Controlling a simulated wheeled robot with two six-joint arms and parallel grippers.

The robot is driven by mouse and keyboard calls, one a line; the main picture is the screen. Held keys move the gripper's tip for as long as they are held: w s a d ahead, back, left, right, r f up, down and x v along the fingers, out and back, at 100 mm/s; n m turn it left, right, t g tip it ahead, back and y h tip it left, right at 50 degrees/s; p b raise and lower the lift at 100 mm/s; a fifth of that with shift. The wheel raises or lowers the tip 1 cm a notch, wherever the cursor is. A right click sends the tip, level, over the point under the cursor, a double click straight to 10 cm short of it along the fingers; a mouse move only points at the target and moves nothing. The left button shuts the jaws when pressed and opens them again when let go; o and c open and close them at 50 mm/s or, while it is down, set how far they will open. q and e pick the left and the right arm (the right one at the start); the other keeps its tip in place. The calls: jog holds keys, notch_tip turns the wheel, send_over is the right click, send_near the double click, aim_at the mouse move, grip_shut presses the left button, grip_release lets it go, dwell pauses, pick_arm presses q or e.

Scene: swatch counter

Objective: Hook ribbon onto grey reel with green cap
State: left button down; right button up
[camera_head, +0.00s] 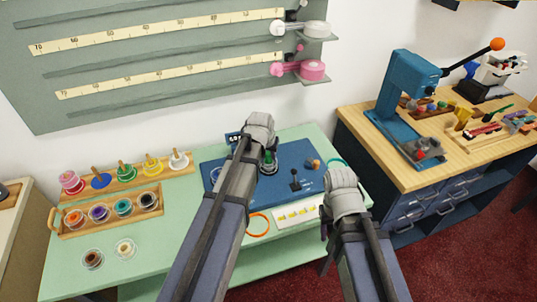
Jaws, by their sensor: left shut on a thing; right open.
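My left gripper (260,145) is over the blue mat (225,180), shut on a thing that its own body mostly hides. A small green-topped, greyish piece (269,161) shows right beside its fingertips and looks like the grey reel with the green cap. I cannot tell whether the fingers hold it or only stand next to it. No ribbon end is clear to see there. My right gripper (333,205) is open at the right end of the green counter, near a white card with yellow marks (299,213); its fingers are partly hidden.
Wooden racks (75,233) hold several coloured reels at left; two clear reels (125,248) lie in front. A black knob (294,180) stands on the mat, an orange ring (258,224) lies in front. A blue press (408,85) stands on the right bench.

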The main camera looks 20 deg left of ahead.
aim_at(268, 153)
pick_arm(q)
jog(key=c, duration=0.6)
grip_release()
jog(key=shift+o, duration=0.2)
notch_tip(268, 153, up, 7)
jog(key=p, duration=0.7)
jog(key=shift+r, duration=0.1)
dwell(0.4)
